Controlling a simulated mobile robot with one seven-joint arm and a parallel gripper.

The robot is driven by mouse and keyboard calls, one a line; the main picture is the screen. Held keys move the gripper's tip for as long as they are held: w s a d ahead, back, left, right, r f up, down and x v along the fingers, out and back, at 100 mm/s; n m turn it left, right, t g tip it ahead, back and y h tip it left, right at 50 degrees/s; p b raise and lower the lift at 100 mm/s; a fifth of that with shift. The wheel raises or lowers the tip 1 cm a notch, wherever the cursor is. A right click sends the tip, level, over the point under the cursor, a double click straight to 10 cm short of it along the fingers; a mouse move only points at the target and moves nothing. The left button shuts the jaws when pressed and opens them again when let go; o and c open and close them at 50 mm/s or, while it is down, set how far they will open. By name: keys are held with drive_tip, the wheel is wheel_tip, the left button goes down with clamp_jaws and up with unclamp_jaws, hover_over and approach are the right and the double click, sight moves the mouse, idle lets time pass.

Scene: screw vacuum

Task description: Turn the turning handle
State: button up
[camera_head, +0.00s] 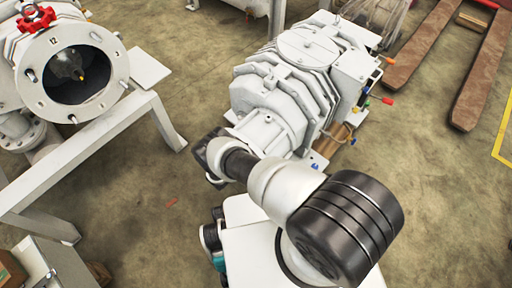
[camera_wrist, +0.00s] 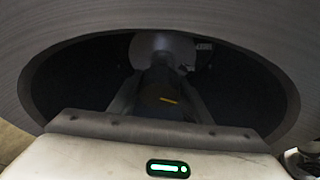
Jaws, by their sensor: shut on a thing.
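The wrist view looks into a wide round opening with a grey rim (camera_wrist: 60,50) and a dark inside. My gripper (camera_wrist: 163,88) reaches into it, with a finger on each side of a dark part with a yellow mark, which I take to be the turning handle (camera_wrist: 168,100). The jaws are shut on it. A paler round piece (camera_wrist: 162,48) sits just beyond the fingers. In the head view my arm reaches to the near end of the white ribbed machine (camera_head: 280,95). The handle and fingertips are hidden there, so the handle's angle cannot be told.
At left in the head view, a white chamber with a round flanged opening (camera_head: 119,66) holds a dark part with a yellow tip. A white frame (camera_head: 100,125) stands below. Brown beams (camera_head: 425,45) lie at upper right.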

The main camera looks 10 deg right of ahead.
drive_tip(key=shift+m+t, duration=0.3)
drive_tip(key=shift+m, duration=0.2)
drive_tip(key=o, duration=1.1)
